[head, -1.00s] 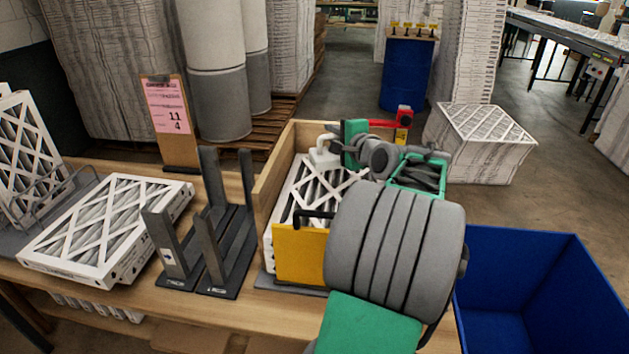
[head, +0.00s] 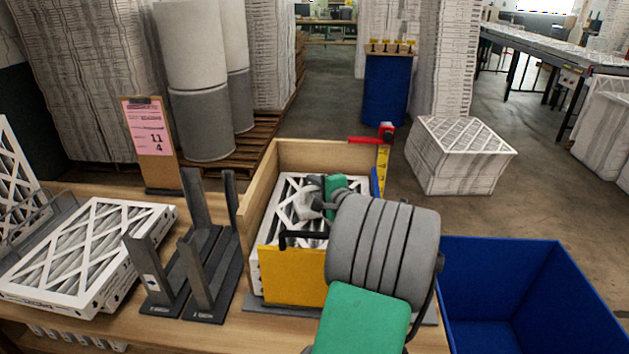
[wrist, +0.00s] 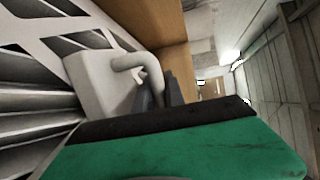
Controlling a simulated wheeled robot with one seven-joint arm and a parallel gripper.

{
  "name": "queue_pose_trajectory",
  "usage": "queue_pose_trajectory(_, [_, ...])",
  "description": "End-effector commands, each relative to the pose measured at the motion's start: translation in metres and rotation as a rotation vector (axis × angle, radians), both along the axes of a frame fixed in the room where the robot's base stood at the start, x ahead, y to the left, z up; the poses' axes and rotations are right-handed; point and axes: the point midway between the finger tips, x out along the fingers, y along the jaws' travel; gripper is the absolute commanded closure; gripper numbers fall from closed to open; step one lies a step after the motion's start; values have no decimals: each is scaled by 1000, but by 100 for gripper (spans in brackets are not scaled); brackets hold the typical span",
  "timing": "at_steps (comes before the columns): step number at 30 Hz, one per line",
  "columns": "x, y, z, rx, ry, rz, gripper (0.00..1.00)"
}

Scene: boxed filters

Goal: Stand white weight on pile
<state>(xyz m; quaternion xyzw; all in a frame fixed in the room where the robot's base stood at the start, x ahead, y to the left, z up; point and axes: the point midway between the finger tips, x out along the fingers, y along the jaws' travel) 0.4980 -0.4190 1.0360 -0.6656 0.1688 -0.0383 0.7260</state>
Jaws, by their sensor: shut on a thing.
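The pile (head: 288,192) of white-framed pleated filters lies in an open wooden box with a yellow front plate (head: 290,278). My gripper (head: 318,188) is over the right part of the pile, partly hidden by my grey arm. It is shut on the white weight (head: 306,207), a small white block. In the wrist view the white weight (wrist: 95,85) shows its curved handle (wrist: 138,68), with a dark finger beside it. The filter lattice (wrist: 40,95) is close at its left. I cannot tell whether the weight touches the pile.
Wooden walls (head: 330,155) enclose the pile at the back and left. A red and yellow upright gauge (head: 384,150) stands at the back right corner. Dark upright brackets (head: 190,265) and another filter stack (head: 85,250) are left. A blue bin (head: 510,260) is right.

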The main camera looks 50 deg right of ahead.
Motion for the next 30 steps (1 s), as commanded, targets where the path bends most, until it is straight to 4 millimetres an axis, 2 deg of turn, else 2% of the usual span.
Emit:
queue_pose_trajectory(1, [1, -1, 5, -7, -7, 0, 100])
queue_pose_trajectory(4, [1, -1, 2, -7, -6, 1, 100])
queue_pose_trajectory(5, [0, 0, -3, 0, 1, 0, 83])
queue_pose_trajectory(12, [0, 0, -2, 0, 1, 0, 64])
queue_pose_trajectory(21, [-2, 0, 1, 0, 1, -1, 64])
queue_pose_trajectory(26, [-29, 6, 5, 0, 0, -6, 64])
queue_pose_trajectory(30, [-65, 17, 12, -1, 1, -7, 64])
